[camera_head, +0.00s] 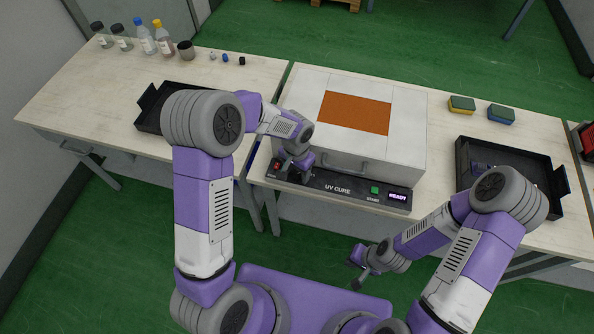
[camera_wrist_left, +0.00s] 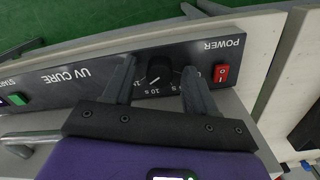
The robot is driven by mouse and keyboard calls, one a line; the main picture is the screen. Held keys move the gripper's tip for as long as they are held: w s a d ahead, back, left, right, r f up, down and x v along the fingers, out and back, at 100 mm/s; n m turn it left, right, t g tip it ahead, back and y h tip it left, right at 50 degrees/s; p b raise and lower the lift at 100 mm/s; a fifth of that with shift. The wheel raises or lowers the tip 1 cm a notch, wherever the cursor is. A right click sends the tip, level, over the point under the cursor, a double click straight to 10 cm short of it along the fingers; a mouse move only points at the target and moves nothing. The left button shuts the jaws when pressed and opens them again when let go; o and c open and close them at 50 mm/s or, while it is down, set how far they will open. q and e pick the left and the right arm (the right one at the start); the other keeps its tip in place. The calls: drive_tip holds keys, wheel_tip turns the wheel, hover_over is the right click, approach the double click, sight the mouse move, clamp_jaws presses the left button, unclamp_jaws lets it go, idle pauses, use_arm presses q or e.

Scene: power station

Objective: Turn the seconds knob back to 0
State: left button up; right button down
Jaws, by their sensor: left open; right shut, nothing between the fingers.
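The UV cure machine (camera_head: 345,130) stands on the bench with a dark front panel (camera_head: 340,190). In the left wrist view, the black round seconds knob (camera_wrist_left: 157,70) sits on that panel, with a white pointer mark and printed second marks around it. My left gripper (camera_wrist_left: 159,68) is open, its two fingers on either side of the knob; I cannot tell whether they touch it. In the head view my left gripper (camera_head: 291,174) covers the knob at the panel's left part. My right gripper (camera_head: 360,268) is shut and empty, low in front of the bench.
A red power switch (camera_wrist_left: 222,73) is close beside my left finger. The green start button (camera_head: 375,190) and a READY display (camera_head: 398,196) are on the panel's right. A drawer handle (camera_head: 345,167) sticks out above. A black tray (camera_head: 510,165) stands right; bottles (camera_head: 145,38) stand back left.

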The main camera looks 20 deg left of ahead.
use_arm(q)
drive_tip(key=c, duration=1.1)
drive_tip(key=shift+o, duration=0.2)
drive_tip(key=shift+n, duration=0.3)
drive_tip(key=n+b, duration=0.1)
drive_tip(key=n, duration=0.2)
drive_tip(key=shift+d+n, duration=0.1)
drive_tip(key=shift+n, duration=1.9)
drive_tip(key=o, duration=1.1)
drive_tip(key=shift+c, duration=0.2)
